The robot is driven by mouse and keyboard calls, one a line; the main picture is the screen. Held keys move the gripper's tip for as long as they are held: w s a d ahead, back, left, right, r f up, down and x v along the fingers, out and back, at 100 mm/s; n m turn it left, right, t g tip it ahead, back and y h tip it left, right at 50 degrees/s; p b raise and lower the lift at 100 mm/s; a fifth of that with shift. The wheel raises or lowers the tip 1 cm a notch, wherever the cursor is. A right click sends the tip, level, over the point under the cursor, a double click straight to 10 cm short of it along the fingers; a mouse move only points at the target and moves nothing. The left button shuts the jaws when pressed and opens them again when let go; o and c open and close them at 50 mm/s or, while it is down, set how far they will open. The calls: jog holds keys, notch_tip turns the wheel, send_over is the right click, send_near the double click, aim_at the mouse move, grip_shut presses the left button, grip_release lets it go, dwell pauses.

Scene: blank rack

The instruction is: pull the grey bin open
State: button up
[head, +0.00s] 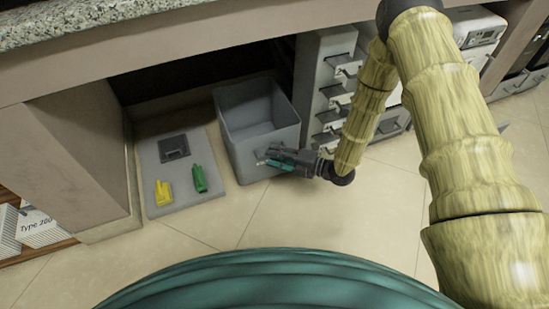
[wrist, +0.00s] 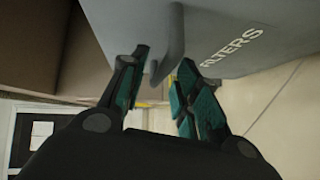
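The grey bin (head: 236,137) sits under the counter with its open top showing an empty-looking inside. In the wrist view its front (wrist: 215,30) bears the word FILTERS. A grey handle (wrist: 173,45) juts from that front. My gripper (head: 264,157) is at the bin's front, low on the right side in the head view. In the wrist view the fingers of my gripper (wrist: 164,65) are spread, one on each side of the handle. A gap shows between the left finger and the handle; whether the right finger touches it I cannot tell.
Left of the bin a grey panel (head: 160,205) holds a yellow piece (head: 163,192), a green piece (head: 199,179) and a dark square (head: 174,147). A grey drawer unit (head: 309,75) stands right of the bin. The tiled floor (head: 300,220) in front is clear.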

jog(key=shift+w+a, duration=0.15)
jog(key=shift+a, duration=0.1)
grip_shut()
